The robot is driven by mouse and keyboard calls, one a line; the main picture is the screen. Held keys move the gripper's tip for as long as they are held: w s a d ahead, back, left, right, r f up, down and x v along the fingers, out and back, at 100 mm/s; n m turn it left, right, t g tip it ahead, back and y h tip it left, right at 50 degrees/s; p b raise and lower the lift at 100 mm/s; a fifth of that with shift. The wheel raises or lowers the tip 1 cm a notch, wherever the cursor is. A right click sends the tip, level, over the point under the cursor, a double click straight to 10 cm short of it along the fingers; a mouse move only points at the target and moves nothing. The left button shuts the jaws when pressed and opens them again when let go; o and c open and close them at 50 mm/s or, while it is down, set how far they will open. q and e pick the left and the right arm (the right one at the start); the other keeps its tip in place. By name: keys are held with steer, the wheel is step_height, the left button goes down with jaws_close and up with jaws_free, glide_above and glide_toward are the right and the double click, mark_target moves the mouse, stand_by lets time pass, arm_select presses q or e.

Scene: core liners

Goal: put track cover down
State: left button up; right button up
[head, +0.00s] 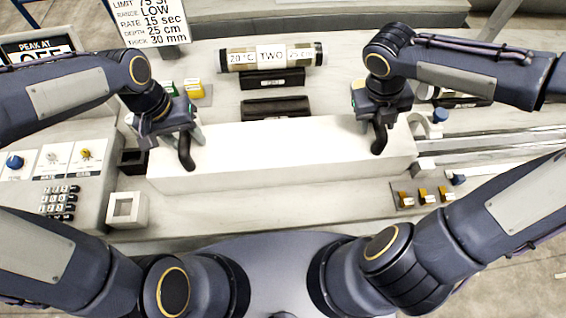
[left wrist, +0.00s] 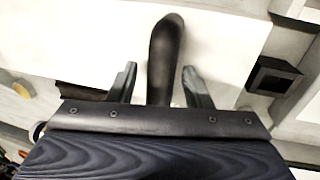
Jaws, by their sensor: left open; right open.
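The track cover (head: 280,152) is a long white box-like piece lying across the middle of the bench in the head view, with a dark upright handle near each end. My left gripper (head: 186,140) is at the left handle (head: 186,154). In the left wrist view, its open fingers (left wrist: 160,88) stand on either side of the dark handle (left wrist: 166,50), with gaps showing. My right gripper (head: 378,112) is open at the right handle (head: 379,140); its fingers are partly hidden by the wrist. Whether the cover rests fully on the track below is hard to tell.
A labelled core tube (head: 270,57) lies in a dark cradle behind the cover, with an empty cradle (head: 275,107) nearer. Yellow-topped switches (head: 424,196) and metal rails (head: 490,147) are at right.

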steer(key=shift+r, duration=0.15)
arm_select(q)
step_height(320, 180, up, 12)
steer(key=a, duration=0.2)
steer(key=shift+a+f, duration=0.15)
arm_select(e)
step_height(320, 180, up, 12)
steer(key=a, duration=0.2)
steer(key=shift+a+f, duration=0.2)
steer(key=shift+f, duration=0.05)
